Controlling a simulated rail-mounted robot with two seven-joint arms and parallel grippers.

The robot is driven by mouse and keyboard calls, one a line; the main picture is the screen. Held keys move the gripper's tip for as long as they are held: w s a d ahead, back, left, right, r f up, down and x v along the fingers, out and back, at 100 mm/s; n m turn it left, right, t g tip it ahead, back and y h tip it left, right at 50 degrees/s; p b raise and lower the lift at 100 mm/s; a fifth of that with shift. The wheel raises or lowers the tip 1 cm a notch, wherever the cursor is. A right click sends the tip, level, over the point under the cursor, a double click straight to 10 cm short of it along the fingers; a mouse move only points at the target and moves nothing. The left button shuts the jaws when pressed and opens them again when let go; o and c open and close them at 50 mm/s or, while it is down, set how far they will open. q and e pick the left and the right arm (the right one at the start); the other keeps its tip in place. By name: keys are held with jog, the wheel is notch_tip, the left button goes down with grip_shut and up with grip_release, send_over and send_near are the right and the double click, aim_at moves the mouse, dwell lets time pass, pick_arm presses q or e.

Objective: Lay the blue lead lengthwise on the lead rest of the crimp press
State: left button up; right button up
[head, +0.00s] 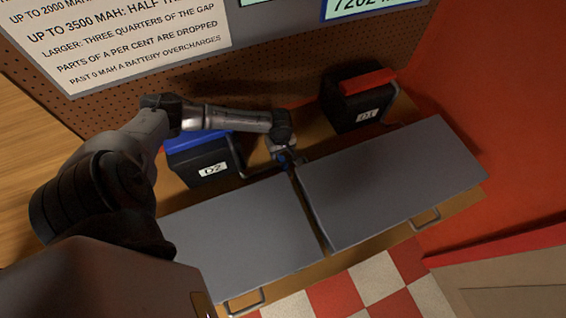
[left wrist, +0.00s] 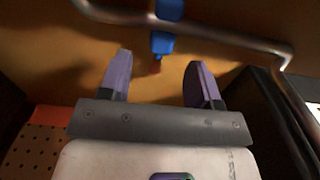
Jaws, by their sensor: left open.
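My left gripper (head: 284,158) is over the gap between the two grey panels, behind their back edges. In the left wrist view its two purple fingers (left wrist: 159,82) are apart with nothing between them. A blue piece with a small reddish tip, which looks like part of the blue lead (left wrist: 162,42), shows just beyond and between the fingertips, apart from them. A metal bar (left wrist: 215,35) crosses by it; I cannot tell whether they touch. The rest of the lead is out of view. I cannot make out the crimp press or its lead rest. My right gripper is not in view.
Two wide grey panels (head: 390,185) with handles lie in front. A pegboard wall (head: 265,75) is behind.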

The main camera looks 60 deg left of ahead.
aim_at(281, 157)
pick_arm(q)
jog(key=shift+f, duration=1.65)
grip_shut()
notch_tip(281, 157, up, 10)
jog(key=w+d+r+m, duration=0.5)
jog(key=d+r+m, duration=0.1)
jog(key=d+r, duration=0.45)
jog(key=w+d+r+m, duration=0.5)
jog(key=d+r+m, duration=0.2)
jog(key=d+r, duration=0.35)
jog(key=s+d+r+m+p, duration=0.2)
jog(key=s+r+p, duration=0.2)
jog(key=r+p, duration=0.2)
jog(key=s+d+r+m+p, duration=0.1)
jog(key=s+r+p, duration=0.4)
jog(key=r, duration=0.6)
jog(key=shift+s+d+m+p, duration=0.2)
jog(key=shift+d+m+p, duration=0.25)
jog(key=shift+p, duration=0.7)
